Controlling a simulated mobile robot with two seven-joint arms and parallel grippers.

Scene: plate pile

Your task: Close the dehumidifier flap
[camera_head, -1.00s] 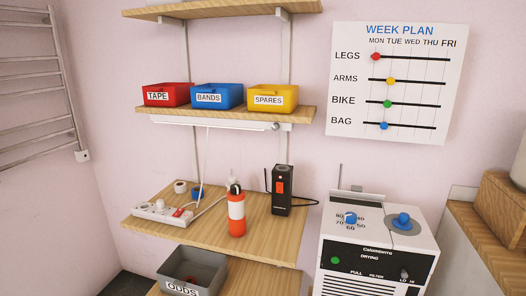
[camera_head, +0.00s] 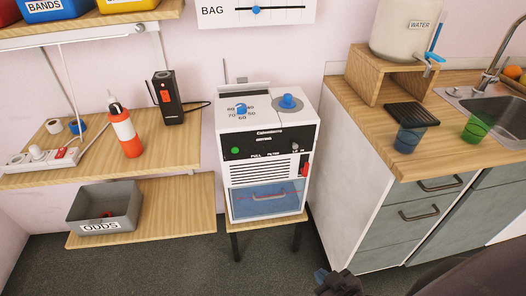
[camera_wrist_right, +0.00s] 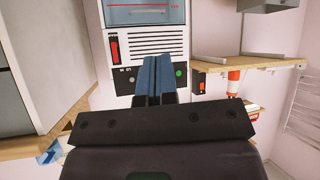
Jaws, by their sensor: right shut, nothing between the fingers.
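The white dehumidifier (camera_head: 312,145) stands on a small wooden stand, its black panel and grille facing me. A pale flap (camera_head: 245,88) stands raised at the back of its top, behind two blue knobs. The front holds a blue see-through water tank (camera_head: 265,200) and a red lever (camera_head: 305,165). My right gripper (camera_head: 322,275) is low in front, right of the stand and apart from the dehumidifier. The right wrist view shows its blue fingers (camera_wrist_right: 155,65) shut and empty, with the dehumidifier upside down beyond; the flap is not visible there. My left gripper is out of view.
A wooden counter (camera_head: 360,105) with cabinets, a water container and cups stands close on the right. Left are shelves with an orange bottle (camera_head: 124,135), a black device (camera_head: 166,100) and a grey bin (camera_head: 104,212). The space above the dehumidifier's top looks clear.

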